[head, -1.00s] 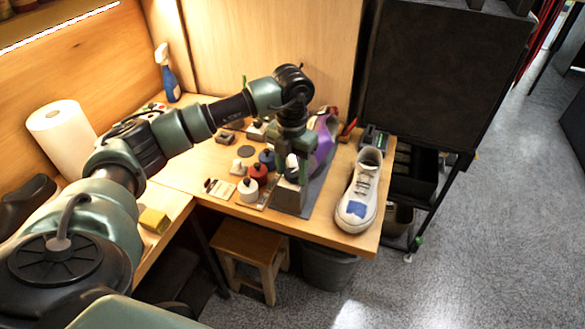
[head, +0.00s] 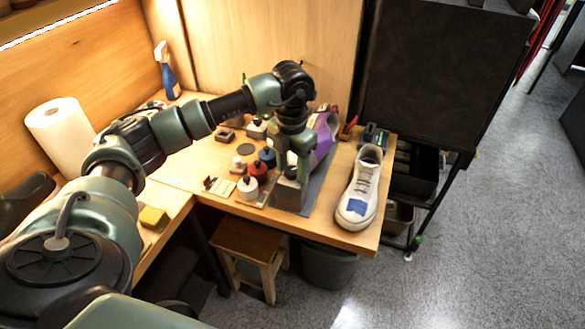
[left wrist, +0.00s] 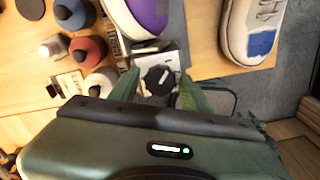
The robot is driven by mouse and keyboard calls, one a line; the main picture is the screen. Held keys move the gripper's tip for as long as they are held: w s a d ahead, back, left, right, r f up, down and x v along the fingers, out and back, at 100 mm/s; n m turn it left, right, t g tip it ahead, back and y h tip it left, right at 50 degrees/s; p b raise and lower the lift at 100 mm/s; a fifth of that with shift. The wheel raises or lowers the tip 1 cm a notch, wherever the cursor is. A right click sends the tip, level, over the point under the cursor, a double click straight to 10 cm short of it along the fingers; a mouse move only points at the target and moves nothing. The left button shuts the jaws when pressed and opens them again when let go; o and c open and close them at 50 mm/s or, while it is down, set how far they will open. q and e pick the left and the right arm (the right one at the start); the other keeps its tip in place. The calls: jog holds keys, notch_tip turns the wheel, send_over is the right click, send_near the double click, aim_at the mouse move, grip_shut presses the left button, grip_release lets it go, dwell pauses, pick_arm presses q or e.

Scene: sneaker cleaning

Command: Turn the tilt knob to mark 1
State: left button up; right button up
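The tilt knob (left wrist: 158,76) is a dark round knob with a white pointer line, on a light plate in the left wrist view. My left gripper (left wrist: 160,84) is open, with one green finger on each side of the knob; whether they touch it I cannot tell. In the head view my left gripper (head: 291,165) is over the front of the grey stand (head: 292,195), and it hides the knob. A purple sneaker (head: 325,135) is on the stand behind it. I cannot read the scale marks around the knob. My right gripper is not in view.
A white sneaker with a blue patch (head: 360,190) stands to the right on the table. Several small bottles, including a red one (head: 258,172) and a white one (head: 248,188), stand close to the left. A paper roll (head: 60,135) and spray bottle (head: 167,75) are farther left.

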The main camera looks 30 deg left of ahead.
pick_arm(q)
jog(key=shift+r+p, duration=1.75)
jog(key=shift+r, duration=0.8)
jog(key=shift+f, duration=0.1)
